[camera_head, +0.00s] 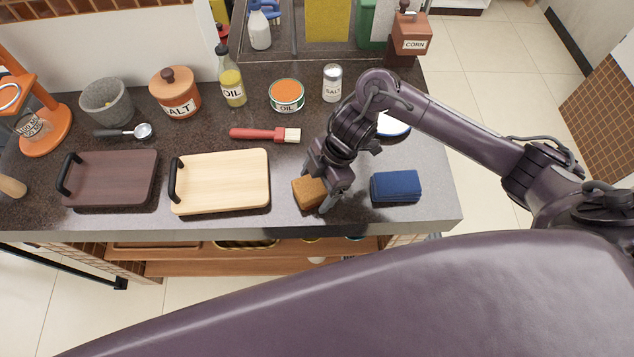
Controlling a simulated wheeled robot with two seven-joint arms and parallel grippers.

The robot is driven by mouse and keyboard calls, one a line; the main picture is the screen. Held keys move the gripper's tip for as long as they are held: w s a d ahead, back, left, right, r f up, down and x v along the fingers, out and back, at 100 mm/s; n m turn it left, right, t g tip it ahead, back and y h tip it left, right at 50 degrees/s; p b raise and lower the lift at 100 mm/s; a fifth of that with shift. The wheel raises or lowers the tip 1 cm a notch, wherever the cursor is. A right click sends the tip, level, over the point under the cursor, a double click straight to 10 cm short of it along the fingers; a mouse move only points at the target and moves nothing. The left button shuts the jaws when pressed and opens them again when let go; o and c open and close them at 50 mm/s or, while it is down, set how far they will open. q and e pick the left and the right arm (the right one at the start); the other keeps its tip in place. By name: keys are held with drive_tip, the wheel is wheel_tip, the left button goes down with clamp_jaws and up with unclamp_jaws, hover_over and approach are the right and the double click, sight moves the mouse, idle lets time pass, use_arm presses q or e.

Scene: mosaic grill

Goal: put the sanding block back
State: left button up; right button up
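The sanding block looks to be the small brown-orange block (307,193) near the front edge of the counter, right of the light wooden board. My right gripper (322,190) reaches down over the block's right end. One finger shows at the block's right side; the other is mostly hidden. I cannot tell whether the fingers press on the block or whether it is lifted off the counter. My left gripper is not in view.
A folded blue cloth (396,187) lies right of the gripper. A light board (222,180) and a dark board (112,178) lie to the left. A red-handled brush (262,134), an orange-topped can (286,94) and a salt shaker (332,82) are behind. A blue-rimmed white dish (393,126) is partly hidden by my arm.

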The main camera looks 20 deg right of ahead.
drive_tip(key=shift+r, duration=0.2)
drive_tip(key=p+v, duration=0.1)
drive_tip(key=v, duration=1.1)
drive_tip(key=shift+a, duration=0.1)
